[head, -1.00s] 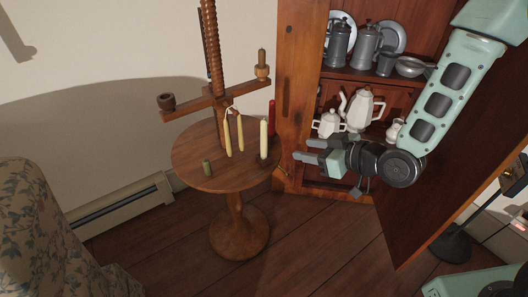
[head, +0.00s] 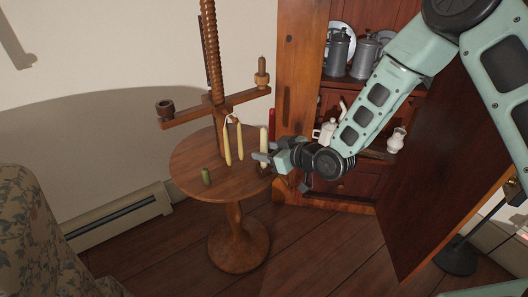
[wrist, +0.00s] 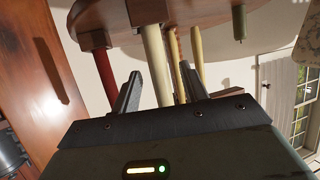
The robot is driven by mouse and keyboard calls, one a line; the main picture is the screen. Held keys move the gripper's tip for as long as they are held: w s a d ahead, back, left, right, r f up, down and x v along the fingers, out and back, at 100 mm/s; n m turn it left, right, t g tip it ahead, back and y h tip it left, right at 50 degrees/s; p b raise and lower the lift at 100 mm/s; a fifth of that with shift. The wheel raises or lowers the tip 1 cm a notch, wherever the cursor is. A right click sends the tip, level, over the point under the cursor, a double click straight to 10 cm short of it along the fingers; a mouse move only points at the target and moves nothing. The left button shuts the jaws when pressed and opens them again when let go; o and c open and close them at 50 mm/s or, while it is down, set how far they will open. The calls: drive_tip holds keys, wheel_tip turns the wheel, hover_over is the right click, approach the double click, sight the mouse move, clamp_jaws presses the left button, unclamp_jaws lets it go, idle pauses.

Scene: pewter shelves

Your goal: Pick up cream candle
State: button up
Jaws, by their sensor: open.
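The cream candle (head: 264,140) stands upright near the right edge of the round wooden table (head: 195,177). My gripper (head: 267,160) is at the table's right edge, close beside the candle, and its fingers cover part of the candle's lower half. In the wrist view, which looks upside down, the cream candle (wrist: 155,60) appears between the two open fingers of my gripper (wrist: 159,76). I cannot tell whether a finger touches it.
A red candle (wrist: 104,72) stands near the cream one. Two yellowish candles (head: 227,145) hang by a wick from the wooden arm (head: 197,113). A green candle stub (head: 206,177) stands at the left. The cabinet (head: 298,80) with pewter and white crockery is behind my gripper.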

drive_tip(key=shift+x, duration=1.55)
clamp_jaws()
